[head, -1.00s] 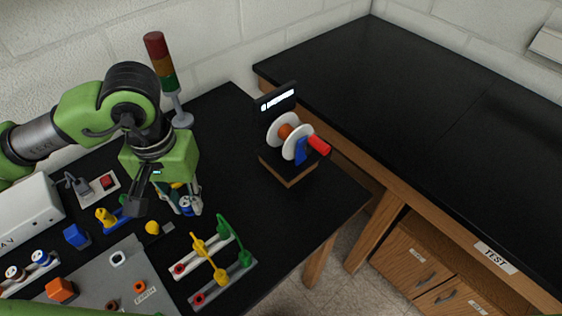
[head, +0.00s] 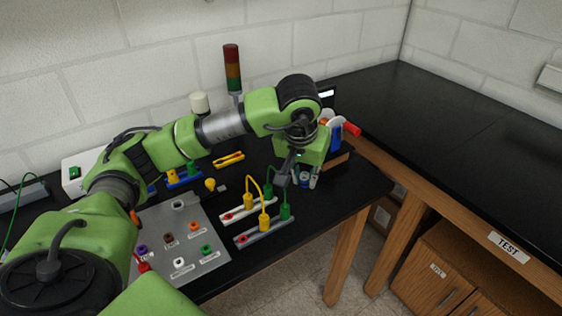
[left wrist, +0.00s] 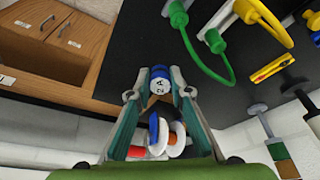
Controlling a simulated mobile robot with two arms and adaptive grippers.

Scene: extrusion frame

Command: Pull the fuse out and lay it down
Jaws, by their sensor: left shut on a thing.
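The fuse (left wrist: 160,84) is a small blue and white cylinder marked "2A". In the left wrist view it sits between the fingertips of my left gripper (left wrist: 160,92), which is shut on it. In the head view my left gripper (head: 300,179) points down over the black table near its right end, with the fuse (head: 305,179) partly seen between the fingers. I cannot tell whether the fuse touches the tabletop. My right gripper is not in view.
Two terminal strips (head: 266,232) with yellow and green leads stand just left of the gripper. A spool holder (head: 338,135) stands close behind it. A grey panel (head: 215,262) with sockets lies further left. Bare black tabletop (head: 335,196) lies right of the gripper.

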